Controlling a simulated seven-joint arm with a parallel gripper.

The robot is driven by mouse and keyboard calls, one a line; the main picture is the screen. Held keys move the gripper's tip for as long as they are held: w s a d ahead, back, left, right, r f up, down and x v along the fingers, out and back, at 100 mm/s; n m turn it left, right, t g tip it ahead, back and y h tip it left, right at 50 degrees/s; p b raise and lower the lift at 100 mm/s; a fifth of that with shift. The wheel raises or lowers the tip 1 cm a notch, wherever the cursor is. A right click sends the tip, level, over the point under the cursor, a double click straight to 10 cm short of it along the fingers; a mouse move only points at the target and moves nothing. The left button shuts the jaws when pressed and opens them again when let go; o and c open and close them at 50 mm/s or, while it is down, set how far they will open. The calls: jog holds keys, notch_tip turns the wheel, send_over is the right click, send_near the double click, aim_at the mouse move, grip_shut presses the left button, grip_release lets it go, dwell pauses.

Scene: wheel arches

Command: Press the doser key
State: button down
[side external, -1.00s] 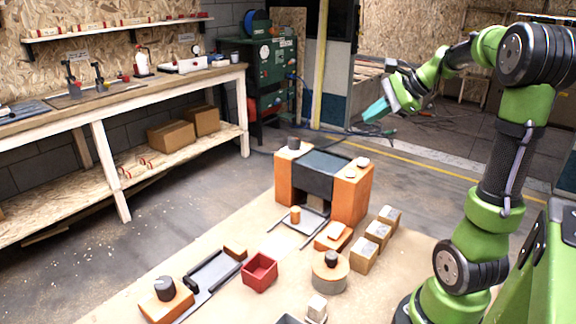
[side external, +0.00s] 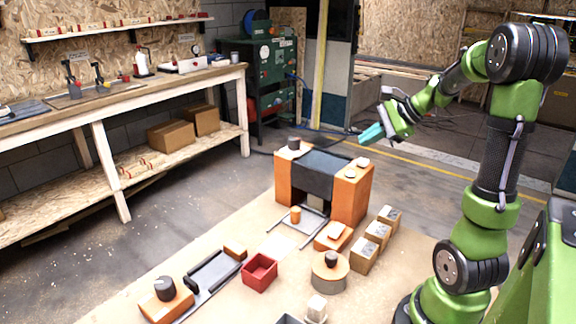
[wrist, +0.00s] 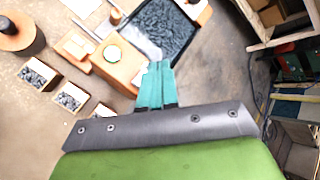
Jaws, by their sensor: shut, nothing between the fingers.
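The wheel-arch-like machine (side external: 325,172) has two orange pillars with a dark hopper between them. The right orange pillar (side external: 350,197) carries two small pale round caps, one near (side external: 350,174) and one farther (side external: 363,161). In the wrist view a round cap with a green rim (wrist: 112,53) shows on this pillar, left of the fingertips. Which cap is the doser key is not labelled. My gripper (side external: 372,134) has teal fingers, shut and empty, above the far end of the right pillar and apart from it. The fingers (wrist: 157,85) hide part of the pillar's top.
The hopper (wrist: 165,28) holds dark pellets. The left pillar (side external: 285,180) has a dark knob on top. Small open cartons (side external: 377,233), a red bin (side external: 260,272), an orange block (side external: 333,237) and a round stand with a black knob (side external: 330,272) lie nearby. Air above the machine is clear.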

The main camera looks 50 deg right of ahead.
aim_at(366, 161)
jog(key=shift+f, duration=1.25)
jog(key=shift+f, duration=0.1)
dwell(1.1)
jog(key=shift+f, duration=0.3)
jog(key=shift+f, duration=0.45)
dwell(0.5)
dwell(0.4)
jog(key=shift+r, duration=0.9)
jog(key=shift+r, duration=2.5)
